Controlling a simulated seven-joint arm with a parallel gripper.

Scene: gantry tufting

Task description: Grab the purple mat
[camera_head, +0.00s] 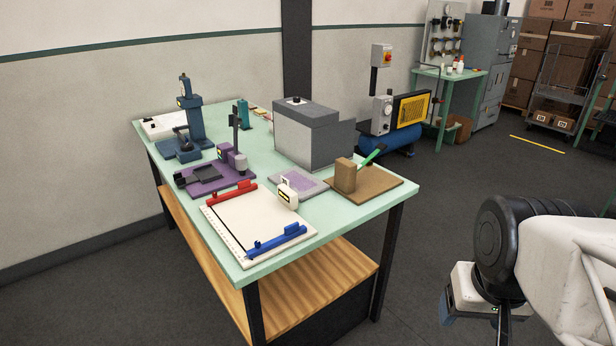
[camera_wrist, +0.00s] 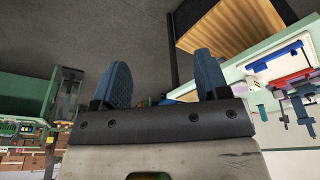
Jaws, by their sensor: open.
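A small purple mat (camera_head: 310,184) lies on a grey-edged plate near the middle of the green table, seen in the head view. A white handheld device (camera_head: 287,195) stands at its front left and hides part of it. My gripper (camera_head: 482,308) is at the lower right of the head view, off the table and well away from the mat. In the wrist view my gripper (camera_wrist: 161,82) shows two blue fingers spread wide with nothing between them. I cannot make out the mat in the wrist view.
Around the mat on the table (camera_head: 345,222) are a grey box (camera_head: 305,140), a brown board with a block (camera_head: 345,176), a white board (camera_head: 250,225) with red and blue clamps, and a purple fixture (camera_head: 212,180). Open floor lies between the table and my arm.

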